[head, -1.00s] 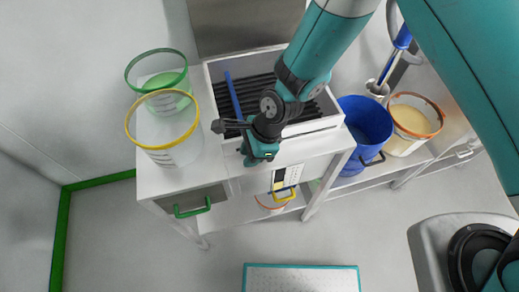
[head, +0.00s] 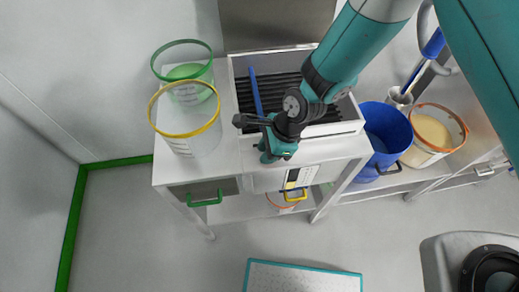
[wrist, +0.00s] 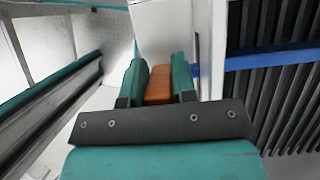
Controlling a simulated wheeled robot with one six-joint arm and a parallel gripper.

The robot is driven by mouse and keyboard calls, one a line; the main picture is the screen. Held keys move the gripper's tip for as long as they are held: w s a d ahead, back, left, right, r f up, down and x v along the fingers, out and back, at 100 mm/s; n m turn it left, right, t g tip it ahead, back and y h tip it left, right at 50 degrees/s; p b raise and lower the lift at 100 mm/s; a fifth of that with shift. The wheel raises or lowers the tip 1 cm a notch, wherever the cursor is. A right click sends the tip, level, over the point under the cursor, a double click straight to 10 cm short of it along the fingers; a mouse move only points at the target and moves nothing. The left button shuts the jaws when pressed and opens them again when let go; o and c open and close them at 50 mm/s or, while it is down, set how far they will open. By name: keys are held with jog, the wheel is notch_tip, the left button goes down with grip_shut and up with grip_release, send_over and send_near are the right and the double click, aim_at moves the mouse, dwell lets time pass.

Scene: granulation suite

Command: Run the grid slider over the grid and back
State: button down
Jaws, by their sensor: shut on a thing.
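The grid slider is a blue bar (head: 256,92) lying across the left part of the dark slatted grid (head: 290,92). In the wrist view the bar (wrist: 270,60) crosses the slats (wrist: 275,110), and a bit of blue shows nearer my gripper. My gripper (wrist: 158,75) is shut on an orange-brown grip (wrist: 159,86), which lies in line with the bar; their join is not clearly visible. In the head view my gripper (head: 268,153) is at the front left of the grid box, and the grip is hidden.
Yellow-rimmed (head: 187,135) and green-rimmed (head: 182,72) clear tubs stand left of the grid box. A blue bucket (head: 385,140) and an orange-rimmed tub (head: 435,135) stand to the right. Floor in front is partly clear, with a teal-edged mat (head: 303,278).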

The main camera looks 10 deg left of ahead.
jog(key=shift+w+d+p, duration=0.2)
jog(key=shift+w+d, duration=0.4)
jog(key=shift+d, duration=1.2)
jog(key=shift+w+d+p, duration=0.15)
jog(key=shift+w+d, duration=0.4)
jog(key=shift+d, duration=1.3)
jog(key=shift+w+d+p, duration=0.2)
jog(key=shift+w+d, duration=0.4)
jog(key=shift+d, duration=1.2)
jog(key=shift+w+d+p, duration=0.1)
jog(key=shift+w+d, duration=0.55)
jog(key=shift+d, duration=1.3)
jog(key=shift+w+d+p, duration=0.15)
jog(key=shift+w+d, duration=0.45)
jog(key=shift+d, duration=1.3)
jog(key=shift+w+d+p, duration=0.1)
jog(key=shift+w+d, duration=0.55)
jog(key=shift+d, duration=1.3)
jog(key=c, duration=0.8)
grip_release()
jog(key=shift+c, duration=0.2)
